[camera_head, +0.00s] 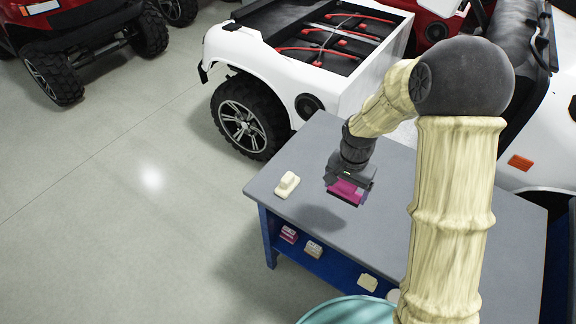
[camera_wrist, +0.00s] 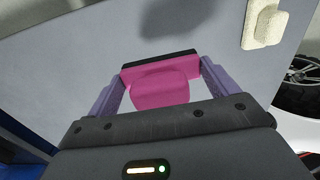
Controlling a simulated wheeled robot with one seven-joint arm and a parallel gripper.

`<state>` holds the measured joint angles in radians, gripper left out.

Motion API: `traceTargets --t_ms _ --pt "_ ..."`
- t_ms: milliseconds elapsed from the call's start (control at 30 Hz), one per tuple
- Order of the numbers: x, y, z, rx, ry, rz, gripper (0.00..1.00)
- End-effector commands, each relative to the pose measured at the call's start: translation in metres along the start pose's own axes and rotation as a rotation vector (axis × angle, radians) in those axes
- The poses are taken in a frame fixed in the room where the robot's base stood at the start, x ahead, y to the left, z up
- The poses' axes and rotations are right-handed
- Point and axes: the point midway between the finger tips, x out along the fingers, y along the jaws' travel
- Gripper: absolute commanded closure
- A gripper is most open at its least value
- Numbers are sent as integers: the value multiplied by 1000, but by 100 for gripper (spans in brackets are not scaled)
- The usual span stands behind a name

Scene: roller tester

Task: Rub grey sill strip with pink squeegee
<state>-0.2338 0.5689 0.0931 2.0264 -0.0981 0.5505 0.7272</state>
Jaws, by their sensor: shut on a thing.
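My gripper (camera_head: 349,183) is shut on the pink squeegee (camera_head: 344,193) and holds it above the grey tabletop, with a shadow below it. In the wrist view the pink squeegee (camera_wrist: 158,83) sits between the two purple fingers, with a dark edge along its far side. It appears apart from the tabletop. I cannot pick out a separate grey sill strip in either view.
A cream block-like object (camera_head: 287,185) stands on the grey tabletop (camera_head: 300,155) near its left corner. Several small items lie on the blue lower shelf (camera_head: 330,267). A white vehicle (camera_head: 240,50) stands behind the table. A teal round thing (camera_head: 350,310) is at the bottom.

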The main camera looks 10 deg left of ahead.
Motion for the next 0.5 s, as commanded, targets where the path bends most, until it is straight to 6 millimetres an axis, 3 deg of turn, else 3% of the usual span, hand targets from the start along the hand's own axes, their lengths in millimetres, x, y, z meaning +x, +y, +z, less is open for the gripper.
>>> traceTargets --t_ms 167,300,500 --pt "3 34 -25 -81 -3 8 32" --pt "14 74 -47 -189 -5 8 32" --pt "30 111 -60 -316 -3 0 32"
